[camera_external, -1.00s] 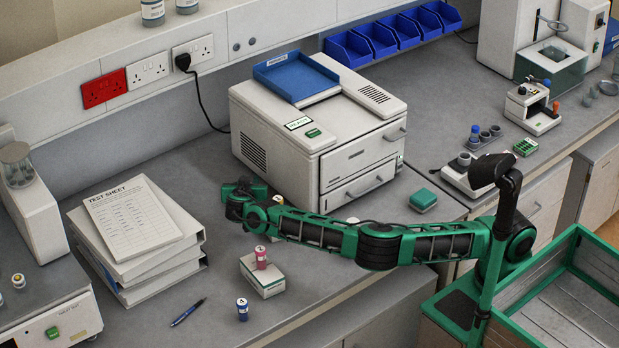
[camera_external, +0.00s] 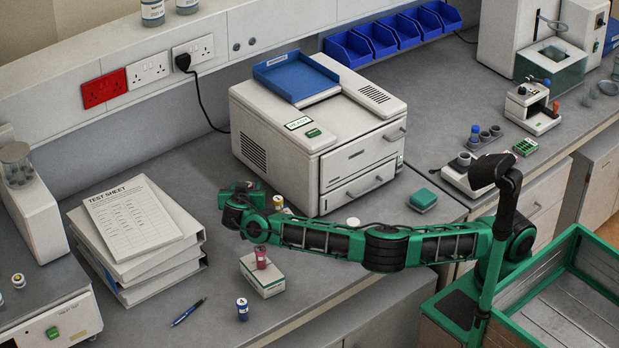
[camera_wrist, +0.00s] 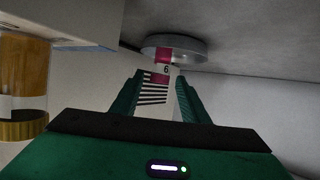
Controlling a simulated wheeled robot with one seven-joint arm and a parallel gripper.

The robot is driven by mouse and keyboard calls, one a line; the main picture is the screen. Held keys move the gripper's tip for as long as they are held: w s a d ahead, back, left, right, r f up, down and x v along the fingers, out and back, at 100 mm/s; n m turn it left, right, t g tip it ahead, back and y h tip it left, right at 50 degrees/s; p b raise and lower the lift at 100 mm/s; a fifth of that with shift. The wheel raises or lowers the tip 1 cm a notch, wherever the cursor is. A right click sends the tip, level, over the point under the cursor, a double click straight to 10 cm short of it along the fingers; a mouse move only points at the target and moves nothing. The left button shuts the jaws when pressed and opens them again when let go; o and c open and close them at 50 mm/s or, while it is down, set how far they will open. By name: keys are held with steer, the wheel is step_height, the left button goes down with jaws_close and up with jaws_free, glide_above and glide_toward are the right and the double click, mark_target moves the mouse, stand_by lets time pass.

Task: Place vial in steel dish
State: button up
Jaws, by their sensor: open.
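In the wrist view, my gripper (camera_wrist: 161,76) is open, with its green fingers on either side of a vial (camera_wrist: 162,70) bearing a pink band, a 6 and dark stripes. The far end of this vial overlaps a round grey metal dish (camera_wrist: 190,49). It looks to be at the dish, but I cannot tell whether it touches the bottom. The outside view does not show the fingertips or the dish clearly; my arm covers that spot.
An amber vial with a gold cap (camera_wrist: 23,85) is close at the left in the wrist view. Outside, a pink vial (camera_external: 261,259) stands on a white box (camera_external: 262,276), a blue vial (camera_external: 242,310) in front. The printer (camera_external: 315,140) stands behind my arm.

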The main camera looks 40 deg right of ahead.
steer(key=v, duration=0.6)
steer(key=shift+d, duration=0.1)
